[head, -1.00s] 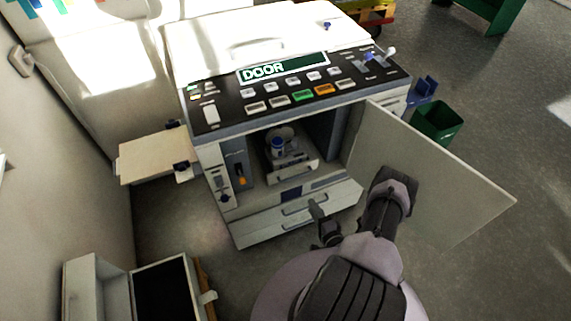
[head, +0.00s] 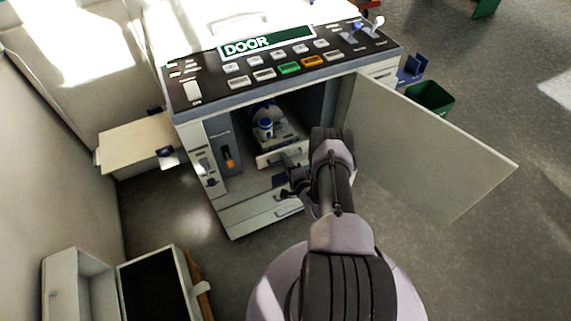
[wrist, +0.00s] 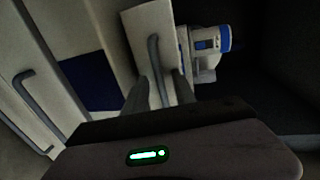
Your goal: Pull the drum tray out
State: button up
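The drum tray (head: 283,155) sits inside the open compartment of the copier. It has a pale front panel with a grey bar handle, and a white and blue drum (head: 266,122) stands on it. In the wrist view the tray's panel (wrist: 138,32) is close, with its handle (wrist: 154,62) running toward my gripper. My gripper (wrist: 158,88) is open, with one finger on each side of the handle's near end. I cannot tell whether either finger touches it. In the head view my gripper (head: 291,172) is in front of the tray, partly hidden by my arm.
The copier's door (head: 430,150) stands wide open to the right of my arm. A lower drawer (head: 258,210) with a handle is below the tray. The display (head: 265,42) reads DOOR. A side shelf (head: 135,143) juts out left. Open boxes (head: 150,285) stand front left.

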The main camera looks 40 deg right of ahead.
grip_shut()
dwell(1.4)
